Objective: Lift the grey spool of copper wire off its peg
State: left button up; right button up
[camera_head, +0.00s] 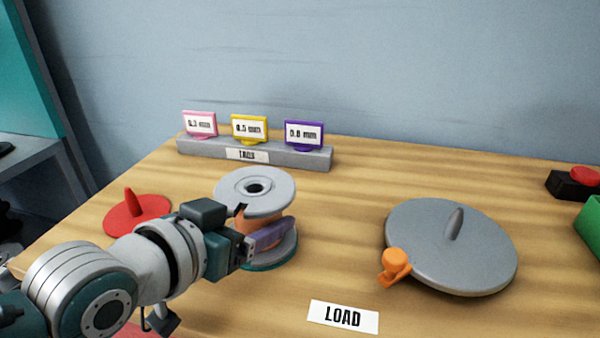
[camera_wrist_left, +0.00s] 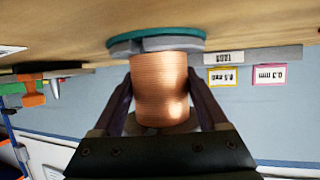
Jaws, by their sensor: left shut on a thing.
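The grey spool of copper wire (camera_head: 277,197) stands upright left of centre in the head view, with a hole in its top flange. Its copper winding (camera_wrist_left: 160,95) fills the middle of the wrist view. My left gripper (camera_head: 268,236) is shut on the winding, with purple fingers on both sides of it between the flanges. The spool's lower flange is at a teal base disc (camera_head: 280,264); I see no clear gap between them. The peg inside the spool is hidden. My right gripper is not in view.
A red base with a peg (camera_head: 138,214) is behind my left arm. A grey disc with a peg (camera_head: 430,235) and orange arm (camera_head: 395,263) is at right. A tag rack (camera_head: 290,158) stands behind. A LOAD label (camera_head: 343,317) lies in front. A red button (camera_head: 585,176) is far right.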

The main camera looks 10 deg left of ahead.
aim_at(245, 195)
pick_arm(q)
grip_shut()
jog(key=shift+r, duration=0.15)
dwell(0.4)
jog(key=shift+r+p, duration=1.85)
jog(key=shift+p, duration=0.45)
dwell(0.6)
jog(key=shift+r+p, duration=1.65)
jog(key=shift+p, duration=0.2)
jog(key=shift+r, duration=0.1)
jog(key=shift+r+p, duration=1.65)
jog(key=shift+p, duration=0.35)
jog(key=shift+r, duration=0.1)
